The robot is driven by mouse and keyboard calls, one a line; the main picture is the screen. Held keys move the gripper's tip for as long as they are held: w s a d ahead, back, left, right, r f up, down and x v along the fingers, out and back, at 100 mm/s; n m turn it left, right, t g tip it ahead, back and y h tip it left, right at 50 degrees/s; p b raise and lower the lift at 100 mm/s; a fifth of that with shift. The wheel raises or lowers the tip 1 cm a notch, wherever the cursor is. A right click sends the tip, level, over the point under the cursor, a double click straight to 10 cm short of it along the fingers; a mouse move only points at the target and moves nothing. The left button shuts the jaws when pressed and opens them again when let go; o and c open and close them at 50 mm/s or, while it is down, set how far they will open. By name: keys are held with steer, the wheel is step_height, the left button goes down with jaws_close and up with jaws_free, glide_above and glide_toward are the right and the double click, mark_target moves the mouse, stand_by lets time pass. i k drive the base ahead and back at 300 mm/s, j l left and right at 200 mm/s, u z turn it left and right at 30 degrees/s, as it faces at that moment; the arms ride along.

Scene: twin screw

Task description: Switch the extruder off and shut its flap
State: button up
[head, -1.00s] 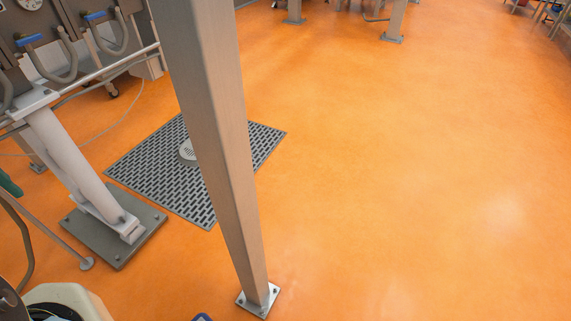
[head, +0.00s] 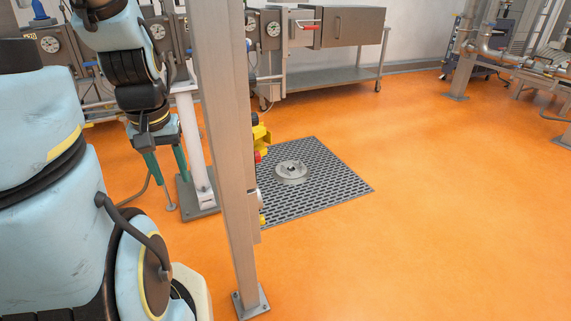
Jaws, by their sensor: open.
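My gripper (head: 167,172) hangs at the left with its two green fingers apart, empty, in front of a pale slanted leg. A long grey machine with round gauges (head: 272,30), perhaps the extruder, runs along the back. It ends in a grey box (head: 348,27) at the right, and a red handle (head: 309,23) shows beside that box. I cannot tell which part is the flap or how it stands. A yellow part (head: 261,134) with red below it sticks out behind the post, mostly hidden; I cannot tell whether it is the switch. My gripper is left of it, apart.
A grey metal post (head: 232,170) stands upright in front of me, bolted to the floor. Behind it lies a dark floor grate (head: 340,188) with a round metal piece (head: 292,172) on it. Pipework (head: 500,58) stands at the back right. The orange floor at the right is clear.

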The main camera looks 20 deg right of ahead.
mark_target(258, 158)
steer(key=l, duration=0.4)
steer(key=k+l+u, duration=0.1)
steer(key=l, duration=0.35)
steer(key=k+l, duration=0.1)
steer(key=l, duration=0.3)
steer(key=i+l, duration=0.3)
steer(key=i+l+u, duration=0.1)
steer(key=i+l, duration=0.15)
steer(key=l, duration=0.2)
steer(key=i+l, duration=0.3)
steer(key=l, duration=0.1)
